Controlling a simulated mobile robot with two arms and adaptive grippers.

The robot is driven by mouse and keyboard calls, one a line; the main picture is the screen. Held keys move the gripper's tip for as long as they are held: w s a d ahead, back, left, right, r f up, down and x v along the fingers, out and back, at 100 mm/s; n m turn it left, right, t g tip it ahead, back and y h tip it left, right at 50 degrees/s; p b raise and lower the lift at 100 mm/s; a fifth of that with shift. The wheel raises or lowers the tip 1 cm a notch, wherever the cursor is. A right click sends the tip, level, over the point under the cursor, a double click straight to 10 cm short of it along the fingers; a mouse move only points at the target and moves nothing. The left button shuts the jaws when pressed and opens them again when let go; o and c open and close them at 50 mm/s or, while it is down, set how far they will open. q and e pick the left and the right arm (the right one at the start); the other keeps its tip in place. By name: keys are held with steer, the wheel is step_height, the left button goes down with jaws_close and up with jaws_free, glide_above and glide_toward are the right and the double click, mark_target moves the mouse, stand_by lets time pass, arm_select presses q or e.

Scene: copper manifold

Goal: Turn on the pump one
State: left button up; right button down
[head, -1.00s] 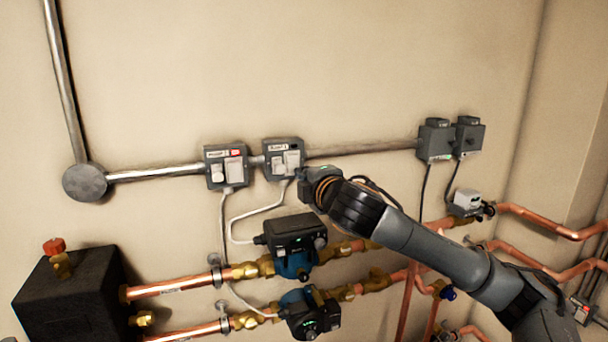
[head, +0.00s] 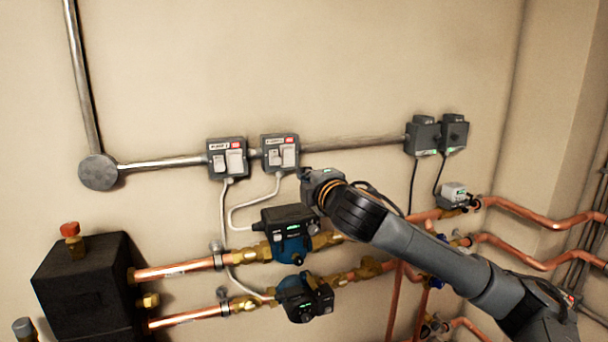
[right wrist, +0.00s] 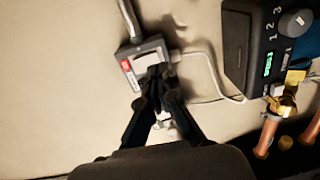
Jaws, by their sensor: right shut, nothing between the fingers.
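Two grey switch boxes are on the wall in the head view, a left one (head: 227,158) and a right one (head: 281,152). Each has a white switch, a pale label and a red mark; the label numbers are too small to read surely. My right gripper (head: 304,173) is just below and right of the right box. In the right wrist view its shut, empty fingers (right wrist: 160,75) overlap the white switch of a box (right wrist: 133,78); contact cannot be told. Two pumps, an upper (head: 289,234) and a lower (head: 304,297), sit below. My left gripper is out of view.
A metal conduit (head: 350,144) runs along the wall to two dark boxes (head: 422,136) at the right. Copper pipes (head: 180,268) cross below, with a black block (head: 85,290) at the lower left.

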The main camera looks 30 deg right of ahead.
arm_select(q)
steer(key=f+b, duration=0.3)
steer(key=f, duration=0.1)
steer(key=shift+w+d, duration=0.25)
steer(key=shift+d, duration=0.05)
arm_select(e)
steer(key=s+a+f, duration=0.1)
steer(key=s, duration=0.6)
steer(key=shift+s+a+f, duration=0.25)
steer(key=shift+s+f, duration=0.1)
steer(key=shift+s, duration=0.05)
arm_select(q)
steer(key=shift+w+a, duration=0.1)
